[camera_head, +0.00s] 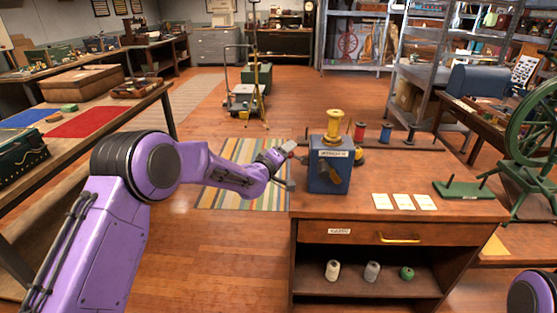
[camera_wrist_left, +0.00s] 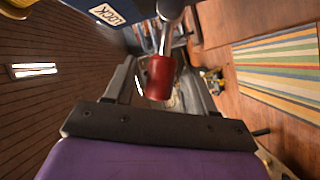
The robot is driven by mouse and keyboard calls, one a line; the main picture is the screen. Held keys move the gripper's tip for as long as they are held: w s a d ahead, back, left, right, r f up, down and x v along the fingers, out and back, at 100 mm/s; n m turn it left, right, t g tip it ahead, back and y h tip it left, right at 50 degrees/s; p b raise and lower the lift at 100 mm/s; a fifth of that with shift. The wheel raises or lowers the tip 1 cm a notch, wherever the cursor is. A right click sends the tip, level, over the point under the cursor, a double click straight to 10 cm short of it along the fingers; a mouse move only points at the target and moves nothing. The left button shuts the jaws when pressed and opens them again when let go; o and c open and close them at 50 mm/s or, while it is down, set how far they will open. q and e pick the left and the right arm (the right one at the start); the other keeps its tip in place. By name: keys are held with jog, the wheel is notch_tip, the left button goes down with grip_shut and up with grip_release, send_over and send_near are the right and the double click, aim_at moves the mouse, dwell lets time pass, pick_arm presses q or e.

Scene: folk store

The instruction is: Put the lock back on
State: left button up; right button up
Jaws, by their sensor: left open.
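A blue box (camera_head: 327,182) stands on the wooden desk, with a yellow spool (camera_head: 334,124) on top and a white label on its front. A small dark gold piece (camera_head: 333,174), perhaps the lock, shows on the front; I cannot tell how it is attached. In the left wrist view the box's blue side (camera_wrist_left: 85,8) carries a label reading "LOCK". A metal crank with a red handle (camera_wrist_left: 160,77) shows there. My left gripper (camera_head: 289,167) is open at the box's left side. Its fingers (camera_wrist_left: 159,85) lie on either side of the red handle. My right gripper is out of view.
Red (camera_head: 360,132) and blue (camera_head: 385,133) spools stand behind the box. White cards (camera_head: 403,202) lie right of it, beside a green stand (camera_head: 470,190). A green wheel (camera_head: 535,130) stands at the right. A striped rug (camera_head: 230,180) lies on open floor left of the desk.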

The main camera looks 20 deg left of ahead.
pick_arm(q)
jog(key=v, duration=0.8)
jog(key=shift+b, duration=0.4)
jog(key=shift+s, duration=0.1)
jog(key=s+a+f+m+g+y, duration=0.1)
jog(key=s+a+f+g+y, duration=0.15)
jog(key=s+f, duration=0.8)
jog(key=s+a+f+m+g+y, duration=0.15)
jog(key=s+f+g, duration=0.25)
jog(key=s+f, duration=0.7)
jog(key=s+f+g+y, duration=0.1)
jog(key=s+f+g, duration=0.1)
jog(key=s+f, duration=0.3)
jog(key=s+a+f+g, duration=0.1)
jog(key=s+f, duration=0.3)
jog(key=s, duration=0.8)
jog(key=s+f+g+y, duration=0.1)
jog(key=s+f+g, duration=0.3)
jog(key=s, duration=0.4)
jog(key=shift+s+a+f+m+y, duration=0.25)
jog(key=shift+f+m, duration=0.2)
jog(key=shift+f, duration=0.4)
jog(key=shift+d, duration=0.1)
